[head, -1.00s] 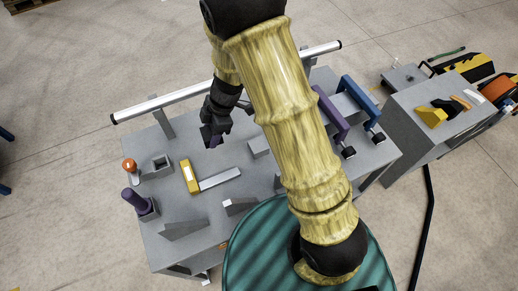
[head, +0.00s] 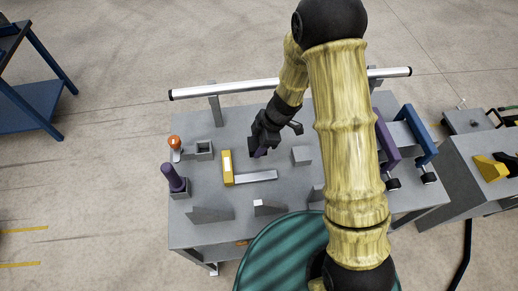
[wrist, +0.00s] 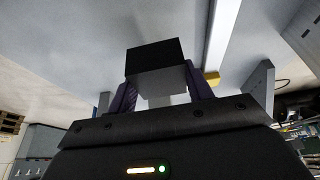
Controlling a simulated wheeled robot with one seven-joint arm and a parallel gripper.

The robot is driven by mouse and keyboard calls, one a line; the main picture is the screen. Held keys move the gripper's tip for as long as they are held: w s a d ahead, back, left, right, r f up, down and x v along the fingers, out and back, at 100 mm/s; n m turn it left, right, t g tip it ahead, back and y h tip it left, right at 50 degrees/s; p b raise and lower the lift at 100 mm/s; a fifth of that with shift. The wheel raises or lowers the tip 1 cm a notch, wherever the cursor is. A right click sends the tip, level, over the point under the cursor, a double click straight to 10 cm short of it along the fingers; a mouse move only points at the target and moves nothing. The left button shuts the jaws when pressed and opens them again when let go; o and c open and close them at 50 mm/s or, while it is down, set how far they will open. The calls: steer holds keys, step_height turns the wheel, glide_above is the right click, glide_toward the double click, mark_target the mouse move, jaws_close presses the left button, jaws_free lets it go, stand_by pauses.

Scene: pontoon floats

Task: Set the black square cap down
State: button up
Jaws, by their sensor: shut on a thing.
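My gripper (head: 259,152) is shut on the black square cap (wrist: 153,56). In the wrist view its purple fingers (wrist: 162,92) stand on either side of a pale grey part below the cap's black face. In the head view the held cap (head: 253,146) is a small dark shape at the fingertips, partly hidden by the gripper. It is over the middle of the grey table (head: 225,225), just behind a yellow-and-grey square tool. I cannot tell whether the cap touches the table.
The yellow-and-grey square tool (head: 228,168) lies close in front. A grey block (head: 301,155) stands to the right. An open grey box (head: 204,149), an orange-topped item (head: 175,143) and a purple handle (head: 172,177) stand left. A silver rail (head: 225,90) runs behind.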

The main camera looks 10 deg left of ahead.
steer(key=shift+f+b, duration=0.3)
steer(key=shift+f, duration=1.5)
steer(key=shift+f, duration=0.15)
steer(key=o, duration=1)
steer(key=shift+c, duration=0.2)
steer(key=p+v, duration=0.1)
steer(key=v, duration=1.1)
steer(key=shift+p, duration=0.4)
